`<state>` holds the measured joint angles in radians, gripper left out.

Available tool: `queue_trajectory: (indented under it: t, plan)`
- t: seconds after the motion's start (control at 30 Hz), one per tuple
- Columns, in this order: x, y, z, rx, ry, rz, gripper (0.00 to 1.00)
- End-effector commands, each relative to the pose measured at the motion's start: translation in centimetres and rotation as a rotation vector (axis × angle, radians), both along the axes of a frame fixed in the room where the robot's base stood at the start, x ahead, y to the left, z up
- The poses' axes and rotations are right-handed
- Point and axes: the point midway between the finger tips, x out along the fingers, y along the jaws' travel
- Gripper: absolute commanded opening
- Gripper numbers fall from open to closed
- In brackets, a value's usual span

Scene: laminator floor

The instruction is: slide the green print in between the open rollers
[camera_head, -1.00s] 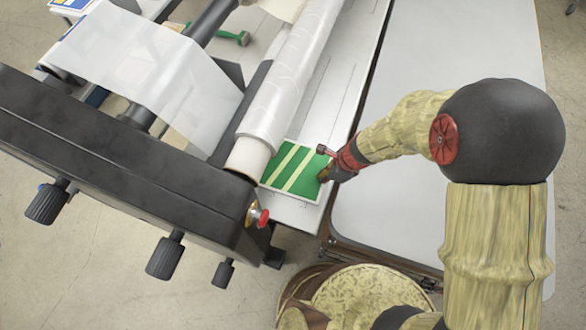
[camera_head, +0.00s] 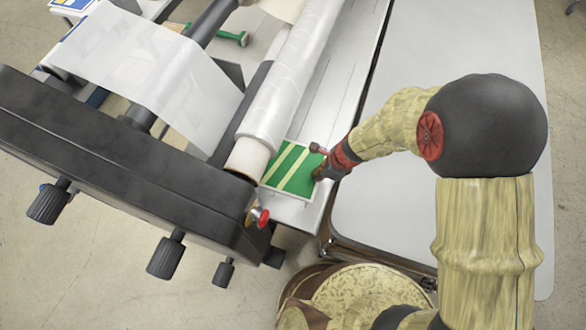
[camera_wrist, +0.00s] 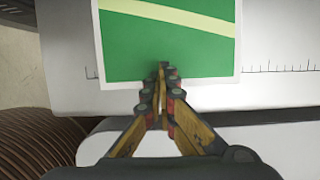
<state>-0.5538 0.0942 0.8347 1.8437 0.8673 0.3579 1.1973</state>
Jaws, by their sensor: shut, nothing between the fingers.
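The green print (camera_head: 291,170) with pale yellow stripes and a white border lies flat on the laminator's feed table (camera_head: 308,212). Its far edge is at or under the large white roller (camera_head: 277,108); whether it is between the rollers is hidden. In the wrist view the print (camera_wrist: 165,52) fills the upper middle. My gripper (camera_head: 322,165) is at the print's near edge. In the wrist view my gripper (camera_wrist: 163,72) is shut, its fingertips over the green near the near border, with nothing seen between them.
The black laminator end housing (camera_head: 130,150) with several knobs stands at left. A red button (camera_head: 263,218) sits at its corner. A pale grey table (camera_head: 400,200) lies to the right, under my arm. A green-handled tool (camera_head: 236,36) lies behind the rollers.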

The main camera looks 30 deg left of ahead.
Motion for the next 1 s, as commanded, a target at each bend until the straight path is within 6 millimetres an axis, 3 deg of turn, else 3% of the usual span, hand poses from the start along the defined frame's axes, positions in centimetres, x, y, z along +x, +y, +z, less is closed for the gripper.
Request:
queue_trajectory:
  t: [1.0]
  plan:
    - [-0.2,1.6,-0.1,-0.001,0.001,0.001,0.0]
